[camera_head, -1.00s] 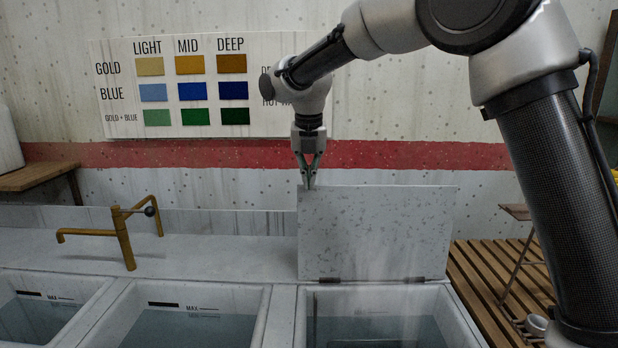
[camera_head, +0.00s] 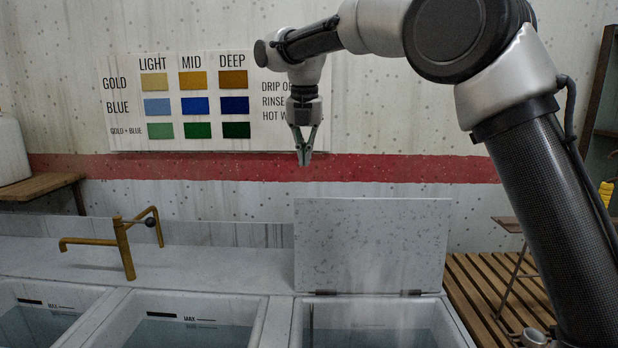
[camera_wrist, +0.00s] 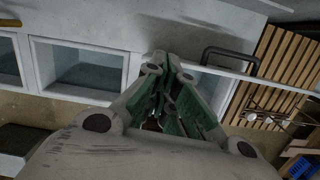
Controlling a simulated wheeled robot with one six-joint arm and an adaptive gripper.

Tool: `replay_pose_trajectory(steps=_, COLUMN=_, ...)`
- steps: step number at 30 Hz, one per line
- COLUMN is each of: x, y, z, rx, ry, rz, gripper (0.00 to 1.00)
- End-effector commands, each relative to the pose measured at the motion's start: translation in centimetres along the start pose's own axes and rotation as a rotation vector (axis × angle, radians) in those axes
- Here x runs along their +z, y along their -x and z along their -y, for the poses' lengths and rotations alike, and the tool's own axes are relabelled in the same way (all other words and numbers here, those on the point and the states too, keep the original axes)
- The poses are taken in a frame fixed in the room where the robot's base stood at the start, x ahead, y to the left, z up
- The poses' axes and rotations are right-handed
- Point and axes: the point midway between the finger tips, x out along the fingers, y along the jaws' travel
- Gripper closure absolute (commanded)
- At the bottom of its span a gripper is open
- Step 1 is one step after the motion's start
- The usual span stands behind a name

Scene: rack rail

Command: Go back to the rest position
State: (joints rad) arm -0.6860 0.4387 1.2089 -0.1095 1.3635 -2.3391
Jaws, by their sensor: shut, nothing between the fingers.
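My gripper (camera_head: 304,160) is shut and empty. In the head view it hangs pointing down in front of the wall, above the top edge of the raised lid (camera_head: 370,245) and apart from it. In the wrist view my gripper's fingers (camera_wrist: 168,75) are together, with green inner faces. The lid stands open and upright behind the right-hand basin (camera_head: 385,325), which holds liquid and gives off faint vapour.
Other basins (camera_head: 190,300) with liquid stand to the left. A brass tap (camera_head: 124,248) rises behind them. A colour chart (camera_head: 195,100) hangs on the wall. Slatted wooden decking (camera_head: 485,290) lies at the right. The space around my gripper is clear.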

Motion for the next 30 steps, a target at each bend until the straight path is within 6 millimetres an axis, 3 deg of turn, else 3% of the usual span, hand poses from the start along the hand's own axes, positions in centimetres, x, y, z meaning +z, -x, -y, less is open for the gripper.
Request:
replay_pose_trajectory(steps=3, x=0.3, y=-0.2, z=-0.5, rx=0.021, ry=-0.248, rz=0.012, gripper=1.00)
replay_pose_trajectory(steps=5, x=-0.2, y=-1.7, z=-0.3, rx=0.014, ry=-0.432, rz=-0.002, gripper=1.00)
replay_pose_trajectory(steps=7, x=-1.6, y=-4.1, z=0.4, rx=-0.013, ry=-0.670, rz=-0.026, gripper=1.00)
replay_pose_trajectory(steps=10, x=-4.0, y=-5.3, z=3.1, rx=-0.037, ry=-1.030, rz=-0.045, gripper=1.00)
replay_pose_trajectory(steps=14, x=-7.2, y=-5.2, z=10.3, rx=-0.056, ry=-1.553, rz=-0.052, gripper=1.00)
replay_pose_trajectory(steps=18, x=-12.3, y=-4.4, z=20.3, rx=-0.053, ry=-2.118, rz=-0.055, gripper=1.00)
replay_pose_trajectory(steps=21, x=-16.5, y=-4.1, z=26.6, rx=-0.033, ry=-2.435, rz=-0.058, gripper=1.00)
replay_pose_trajectory(steps=27, x=-25.7, y=-4.4, z=36.3, rx=0.056, ry=-2.828, rz=-0.060, gripper=1.00)
replay_pose_trajectory(steps=30, x=-29.1, y=-4.5, z=39.2, rx=0.120, ry=-2.908, rz=-0.052, gripper=1.00)
